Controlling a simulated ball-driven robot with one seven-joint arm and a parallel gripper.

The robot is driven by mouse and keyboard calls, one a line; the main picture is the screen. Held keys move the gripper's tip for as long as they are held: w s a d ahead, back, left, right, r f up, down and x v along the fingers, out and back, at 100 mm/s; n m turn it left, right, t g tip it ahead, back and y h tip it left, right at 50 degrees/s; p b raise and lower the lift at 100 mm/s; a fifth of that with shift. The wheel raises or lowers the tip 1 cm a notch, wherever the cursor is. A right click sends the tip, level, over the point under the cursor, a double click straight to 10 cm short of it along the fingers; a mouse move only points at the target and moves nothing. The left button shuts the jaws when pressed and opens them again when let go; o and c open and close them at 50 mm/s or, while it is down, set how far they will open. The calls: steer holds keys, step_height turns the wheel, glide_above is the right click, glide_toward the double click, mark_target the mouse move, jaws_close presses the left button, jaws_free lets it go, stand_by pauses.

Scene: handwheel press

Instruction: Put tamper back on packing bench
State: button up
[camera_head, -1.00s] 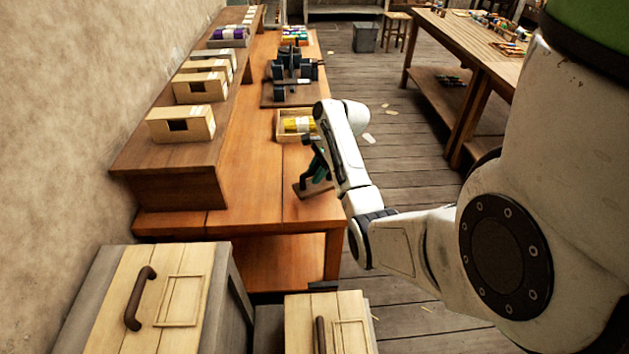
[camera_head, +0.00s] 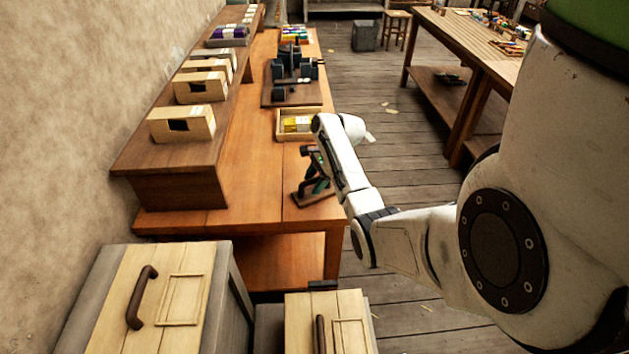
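The packing bench (camera_head: 255,165) is the long orange-brown wooden bench running along the wall. My white arm reaches over its right edge near the front corner. Beside my wrist, a dark and green upright piece (camera_head: 319,186) stands on or over a small brown wooden base (camera_head: 316,200) on the bench. I cannot tell which of these dark parts belongs to my gripper and which to a tool. My gripper's fingertips are hidden or merge with them, so their opening does not show. I cannot pick out the tamper with certainty.
A shallow wooden tray (camera_head: 282,133) with yellow items lies behind my wrist. Farther back, a dark press (camera_head: 292,68) stands on a board. Cardboard boxes (camera_head: 182,124) line the raised shelf at left. Wooden-topped cabinets (camera_head: 200,285) stand in front. The bench's front left is clear.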

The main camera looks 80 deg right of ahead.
steer(key=b+v, duration=0.1)
steer(key=v, duration=1.1)
steer(key=w+a+f+n+g, duration=0.1)
steer(key=w+a+f+n, duration=0.25)
steer(key=a, duration=0.45)
steer(key=w+a+f+n+g, duration=0.15)
steer(key=a+f+n, duration=0.3)
steer(key=a, duration=0.45)
steer(key=w+a+f+n, duration=0.3)
steer(key=w+a+n, duration=0.1)
steer(key=a, duration=0.4)
steer(key=s+a+n, duration=0.5)
steer(key=a+n, duration=0.2)
steer(key=a, duration=0.2)
steer(key=s+a+n+g+h, duration=0.1)
steer(key=s+a+n, duration=0.4)
steer(key=a+n, duration=0.3)
steer(key=shift+s+a, duration=0.25)
steer(key=shift+a, duration=0.6)
